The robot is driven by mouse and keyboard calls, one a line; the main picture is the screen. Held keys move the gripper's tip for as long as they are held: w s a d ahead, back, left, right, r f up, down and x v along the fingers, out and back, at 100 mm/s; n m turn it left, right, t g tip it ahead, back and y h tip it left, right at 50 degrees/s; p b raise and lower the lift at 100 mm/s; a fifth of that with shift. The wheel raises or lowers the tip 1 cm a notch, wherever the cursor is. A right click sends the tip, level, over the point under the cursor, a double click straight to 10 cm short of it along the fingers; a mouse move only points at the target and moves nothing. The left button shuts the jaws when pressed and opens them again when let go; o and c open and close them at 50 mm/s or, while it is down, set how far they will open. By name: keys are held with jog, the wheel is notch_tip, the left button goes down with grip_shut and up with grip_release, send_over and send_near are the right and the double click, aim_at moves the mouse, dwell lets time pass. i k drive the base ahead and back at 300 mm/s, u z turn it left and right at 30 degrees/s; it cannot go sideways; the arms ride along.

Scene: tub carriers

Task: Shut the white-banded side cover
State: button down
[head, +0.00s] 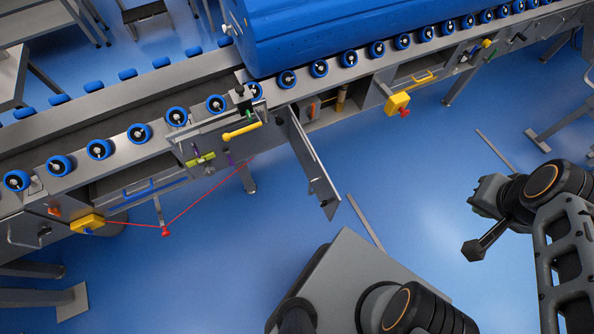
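The side cover (310,165) stands swung out from the conveyor's side, seen nearly edge-on as a narrow grey panel. A pale strip runs along its upper edge; its outer face is mostly hidden. To its right is the open bay (335,105) in the conveyor side, with a brownish cylinder and small parts inside. My gripper (474,250) is at the right, over the floor, well apart from the cover and touching nothing. Its fingers are small and dark, and I cannot tell whether they are open.
A blue tub (360,25) rests on the conveyor's blue rollers. A yellow handle (242,131) juts out left of the cover. A red cord (205,195) hangs at lower left. A yellow box (397,103) sits right of the bay. Blue floor between cover and gripper is mostly clear.

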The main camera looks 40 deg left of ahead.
aim_at(324, 188)
jog(key=u, duration=1.75)
jog(key=i, duration=0.5)
jog(key=z, duration=0.55)
jog(key=k, duration=1.15)
jog(key=u, duration=1.45)
jog(key=i, duration=0.5)
jog(key=u, duration=0.05)
